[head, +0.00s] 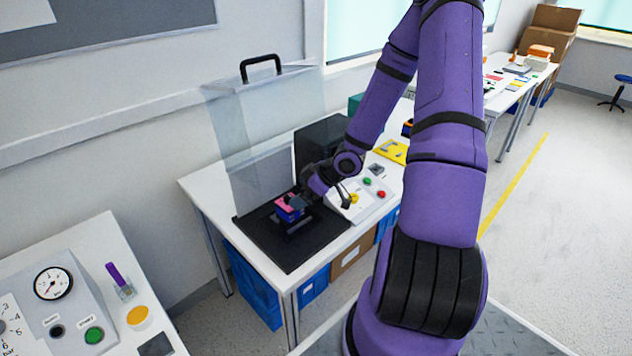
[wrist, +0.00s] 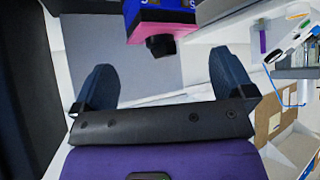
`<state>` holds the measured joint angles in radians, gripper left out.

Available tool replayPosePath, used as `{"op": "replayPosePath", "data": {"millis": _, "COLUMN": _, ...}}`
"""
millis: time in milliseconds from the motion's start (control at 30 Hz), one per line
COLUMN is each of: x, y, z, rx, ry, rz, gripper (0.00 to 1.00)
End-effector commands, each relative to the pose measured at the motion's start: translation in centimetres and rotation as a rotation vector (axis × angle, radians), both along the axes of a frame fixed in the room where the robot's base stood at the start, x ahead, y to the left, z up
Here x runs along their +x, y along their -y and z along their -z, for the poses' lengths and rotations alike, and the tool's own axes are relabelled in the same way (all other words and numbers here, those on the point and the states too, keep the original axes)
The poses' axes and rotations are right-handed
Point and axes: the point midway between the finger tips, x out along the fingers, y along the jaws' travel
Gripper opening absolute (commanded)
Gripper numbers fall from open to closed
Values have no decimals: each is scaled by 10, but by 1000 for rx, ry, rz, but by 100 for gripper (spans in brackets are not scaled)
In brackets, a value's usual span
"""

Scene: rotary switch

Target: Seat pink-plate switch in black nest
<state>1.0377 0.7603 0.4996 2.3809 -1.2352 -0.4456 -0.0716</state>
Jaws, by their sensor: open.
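The pink-plate switch (head: 286,203) has a blue body, a pink plate and a black knob. In the head view it is on or just above the black base (head: 262,240) of a clear-guarded fixture. A small raised dark part, possibly the black nest (head: 297,226), shows just in front of it; whether the switch sits in it I cannot tell. My gripper (head: 296,200) is right at the switch. In the wrist view the switch (wrist: 165,32) is at the top, knob towards me, beyond the fingertips. My gripper (wrist: 160,75) is open there, with nothing between its fingers.
A clear guard with a black handle (head: 261,64) stands raised over the fixture. A black panel (head: 318,140) stands behind, and a control box (head: 362,198) with coloured buttons is to the right. A gauge console (head: 52,300) is on the near-left table. Blue crates (head: 250,285) are below.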

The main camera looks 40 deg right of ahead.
Motion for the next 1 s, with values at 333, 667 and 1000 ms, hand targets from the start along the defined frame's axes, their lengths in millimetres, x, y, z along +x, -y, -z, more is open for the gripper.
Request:
{"op": "replayPosePath", "data": {"millis": 333, "x": -31, "y": 23, "z": -38, "rx": -3, "ry": 1, "rz": 1, "gripper": 100}}
{"op": "replayPosePath", "data": {"millis": 667, "x": -38, "y": 27, "z": -47, "rx": -1, "ry": -1, "rz": 0, "gripper": 100}}
{"op": "replayPosePath", "data": {"millis": 1000, "x": -38, "y": 27, "z": -46, "rx": 0, "ry": 0, "rz": 0, "gripper": 100}}
